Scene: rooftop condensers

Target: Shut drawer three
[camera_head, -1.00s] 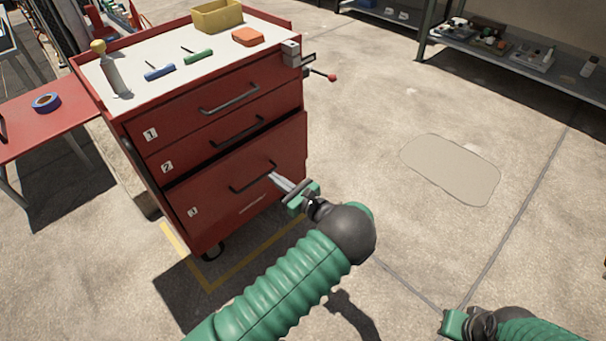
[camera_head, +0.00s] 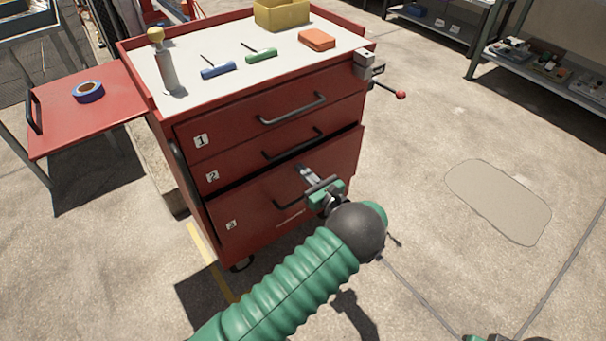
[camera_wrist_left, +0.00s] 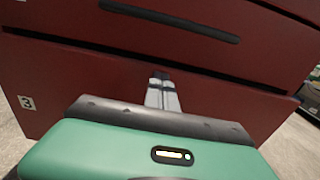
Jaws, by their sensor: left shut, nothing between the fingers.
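Drawer three (camera_head: 250,228) is the lowest drawer of the red cabinet, marked 3. It stands slightly out, with a dark gap along its top edge. Its black handle (camera_head: 279,201) is partly hidden by my gripper. My left gripper (camera_head: 303,171) is shut and empty, its fingertips at the drawer front near the handle. In the left wrist view the shut fingers (camera_wrist_left: 160,82) point at the red face of drawer three (camera_wrist_left: 75,85); whether they touch it I cannot tell. Only a sliver of my right arm shows at the bottom edge; its fingers are out of frame.
Drawer one (camera_head: 235,122) and drawer two (camera_head: 240,160) are above. The cabinet top (camera_head: 200,92) holds tools and a yellow bin (camera_head: 282,14). A vise (camera_head: 366,66) juts out at the right corner. Floor at right is clear.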

